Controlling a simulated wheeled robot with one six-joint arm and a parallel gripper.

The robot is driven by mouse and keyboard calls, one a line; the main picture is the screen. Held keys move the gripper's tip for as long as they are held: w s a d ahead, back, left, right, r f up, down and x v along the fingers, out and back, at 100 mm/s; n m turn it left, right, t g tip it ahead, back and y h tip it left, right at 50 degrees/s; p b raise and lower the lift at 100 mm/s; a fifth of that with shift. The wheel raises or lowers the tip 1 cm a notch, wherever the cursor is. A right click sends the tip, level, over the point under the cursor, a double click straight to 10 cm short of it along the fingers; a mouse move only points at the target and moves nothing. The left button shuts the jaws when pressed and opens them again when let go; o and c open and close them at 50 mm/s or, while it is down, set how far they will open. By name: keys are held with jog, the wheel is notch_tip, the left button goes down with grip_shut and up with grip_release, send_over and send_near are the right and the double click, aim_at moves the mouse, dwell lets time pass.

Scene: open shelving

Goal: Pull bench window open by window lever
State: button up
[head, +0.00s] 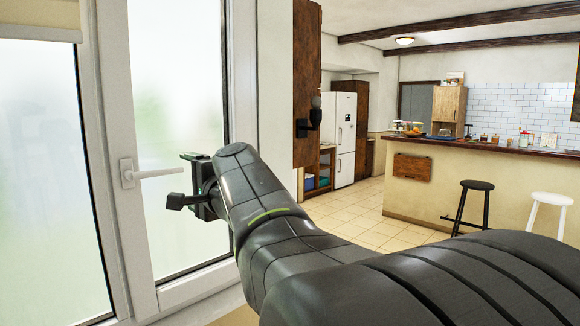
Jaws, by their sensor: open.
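The bench window (178,110) is a white-framed pane of frosted glass at the left of the head view. It looks shut in its frame. Its white window lever (155,174) sits on the left side of its frame and points right, roughly level. My gripper (174,180) is open, at the lever's right end, with one finger above the lever's height and one below it. I cannot tell whether the fingers are around the lever or in front of it. My dark arm reaches in from the lower right.
Another frosted pane (45,180) with a blind (40,18) above it stands at the far left. A wooden wall panel with a dark lamp (310,118) is right of the window. A counter (465,185) and stools (474,210) stand farther right. The tiled floor (365,210) between is clear.

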aim_at(169, 173)
jog(key=p+x, duration=0.1)
jog(key=x, duration=1)
jog(key=shift+a+f, duration=0.15)
jog(key=shift+a, duration=0.2)
grip_shut()
jog(key=shift+d+f, duration=0.1)
jog(key=shift+d, duration=0.1)
dwell(1.1)
